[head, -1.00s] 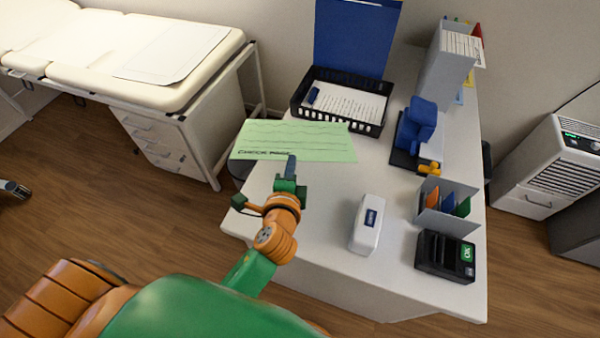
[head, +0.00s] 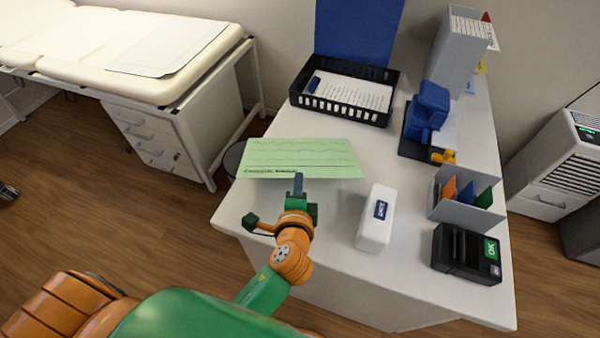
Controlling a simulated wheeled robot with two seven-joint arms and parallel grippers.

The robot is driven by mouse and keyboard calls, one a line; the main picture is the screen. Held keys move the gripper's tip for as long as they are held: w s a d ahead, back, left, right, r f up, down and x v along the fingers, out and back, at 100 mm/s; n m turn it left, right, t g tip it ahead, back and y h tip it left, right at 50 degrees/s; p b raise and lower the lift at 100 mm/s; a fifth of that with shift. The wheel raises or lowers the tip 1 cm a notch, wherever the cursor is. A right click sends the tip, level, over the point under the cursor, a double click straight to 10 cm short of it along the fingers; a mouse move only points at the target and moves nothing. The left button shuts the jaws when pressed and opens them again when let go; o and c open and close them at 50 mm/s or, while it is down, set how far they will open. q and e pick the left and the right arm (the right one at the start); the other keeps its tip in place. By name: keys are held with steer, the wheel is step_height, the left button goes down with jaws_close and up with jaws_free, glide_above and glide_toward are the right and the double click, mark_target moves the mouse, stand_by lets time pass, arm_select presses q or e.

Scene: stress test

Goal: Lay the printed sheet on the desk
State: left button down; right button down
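The printed sheet (head: 302,157) is pale green with wavy lines and a line of dark text along its near edge. My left gripper (head: 298,182) is shut on the near edge of the sheet, around its middle. The sheet is spread out flat over the left part of the white desk (head: 340,178), and its left end reaches past the desk's left edge. I cannot tell how high the sheet is above the desktop. My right gripper is not in view.
A black tray (head: 385,107) with paper stands behind the sheet. A white box-like item (head: 376,218), a black device (head: 466,253), a grey organiser (head: 452,208) and a blue item (head: 428,108) stand to the right. Bare desktop lies between the sheet and these.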

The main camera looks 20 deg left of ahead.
arm_select(q)
steer(key=shift+r, duration=0.1)
steer(key=c, duration=1.3)
jaws_free()
steer(key=shift+o, duration=0.2)
steer(key=p+v, duration=0.2)
steer(key=v, duration=0.6)
steer(key=shift+p, duration=0.3)
